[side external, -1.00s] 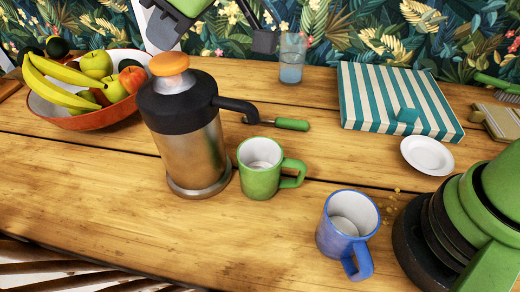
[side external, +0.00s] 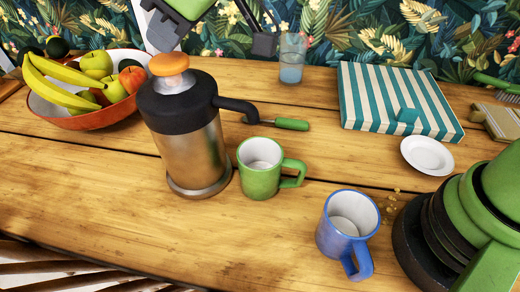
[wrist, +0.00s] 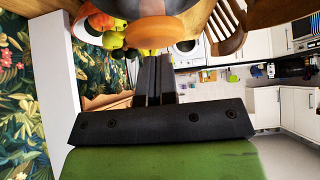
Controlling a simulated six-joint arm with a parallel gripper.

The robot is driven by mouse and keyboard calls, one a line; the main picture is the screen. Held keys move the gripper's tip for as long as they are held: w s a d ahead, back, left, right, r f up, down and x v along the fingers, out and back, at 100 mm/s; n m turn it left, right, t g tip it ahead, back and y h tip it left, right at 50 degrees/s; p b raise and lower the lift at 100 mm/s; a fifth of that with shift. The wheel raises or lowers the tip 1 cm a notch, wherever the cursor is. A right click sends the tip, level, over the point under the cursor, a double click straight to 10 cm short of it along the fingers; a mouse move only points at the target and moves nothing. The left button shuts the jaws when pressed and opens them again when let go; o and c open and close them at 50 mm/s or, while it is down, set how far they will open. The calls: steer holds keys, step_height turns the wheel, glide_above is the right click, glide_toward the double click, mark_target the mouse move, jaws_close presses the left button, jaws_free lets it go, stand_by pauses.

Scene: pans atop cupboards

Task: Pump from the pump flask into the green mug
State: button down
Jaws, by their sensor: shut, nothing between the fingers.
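The pump flask (side external: 200,150) stands upright on the table, with a steel body, black top and black spout pointing right. Its orange knob (side external: 169,63) tops it and also shows in the wrist view (wrist: 153,32). The green mug (side external: 260,180) stands upright under and just in front of the spout's end, its handle to the right. My gripper (side external: 165,30) is above the knob; in the wrist view its dark fingers (wrist: 153,60) are shut together, empty, their tips close to the knob. I cannot tell whether they touch it. What the mug holds is unclear.
A blue mug (side external: 347,230) stands at the front right. A fruit bowl (side external: 95,118) is left of the flask. The front left table is clear.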

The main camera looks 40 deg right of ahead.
steer(key=shift+f, duration=1.15)
steer(key=shift+r, duration=1.45)
steer(key=shift+f, duration=1.45)
steer(key=shift+r, duration=1.45)
